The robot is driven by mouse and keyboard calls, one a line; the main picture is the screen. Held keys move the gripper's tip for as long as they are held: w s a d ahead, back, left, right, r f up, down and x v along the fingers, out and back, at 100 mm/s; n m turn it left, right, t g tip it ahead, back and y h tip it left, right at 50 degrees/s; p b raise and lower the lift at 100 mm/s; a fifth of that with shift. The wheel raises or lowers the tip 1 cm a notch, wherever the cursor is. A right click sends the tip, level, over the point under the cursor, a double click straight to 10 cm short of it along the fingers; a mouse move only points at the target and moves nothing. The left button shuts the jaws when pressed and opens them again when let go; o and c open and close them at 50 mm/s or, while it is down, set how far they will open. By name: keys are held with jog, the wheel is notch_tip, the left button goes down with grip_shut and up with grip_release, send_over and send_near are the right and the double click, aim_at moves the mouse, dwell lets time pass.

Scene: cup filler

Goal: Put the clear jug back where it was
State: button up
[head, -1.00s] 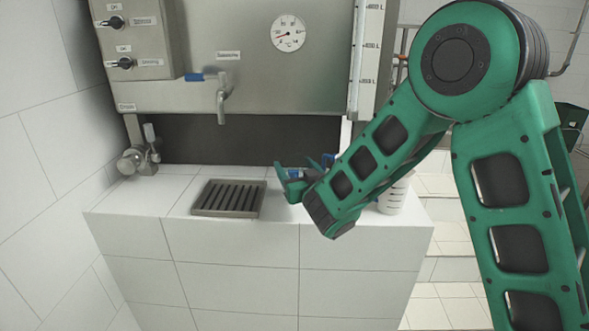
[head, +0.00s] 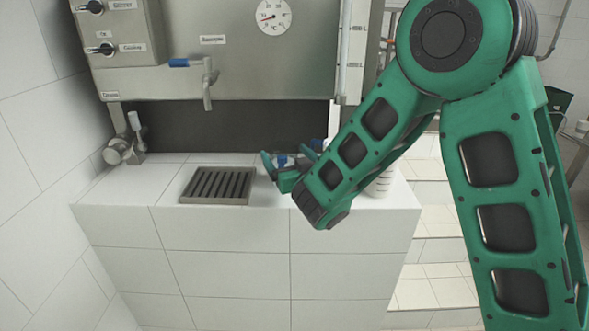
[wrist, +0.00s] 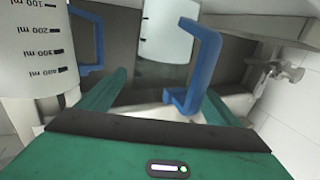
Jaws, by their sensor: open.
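A pale see-through jug with a blue handle (wrist: 200,60), which I take for the clear jug (wrist: 165,32), is at the top middle of the wrist view. The handle lies between my finger lines, with no visible grip on it. My gripper (head: 288,158) is open over the tiled counter, right of the drain grate. Small blue patches show by its fingers in the head view, but the jug itself is hard to make out there. A second, whiter jug with ml marks and a blue handle (wrist: 30,55) is at the left of the wrist view.
A marked white jug (head: 380,185) stands at the counter's right end, partly behind my arm. The drain grate (head: 217,185) is empty beneath the tap (head: 207,92). A valve (head: 120,150) is at the back left. The counter (head: 130,187) left of the grate is clear.

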jog(key=v, duration=0.7)
jog(key=shift+s, duration=0.35)
jog(key=shift+v, duration=1.05)
jog(key=shift+d, duration=0.1)
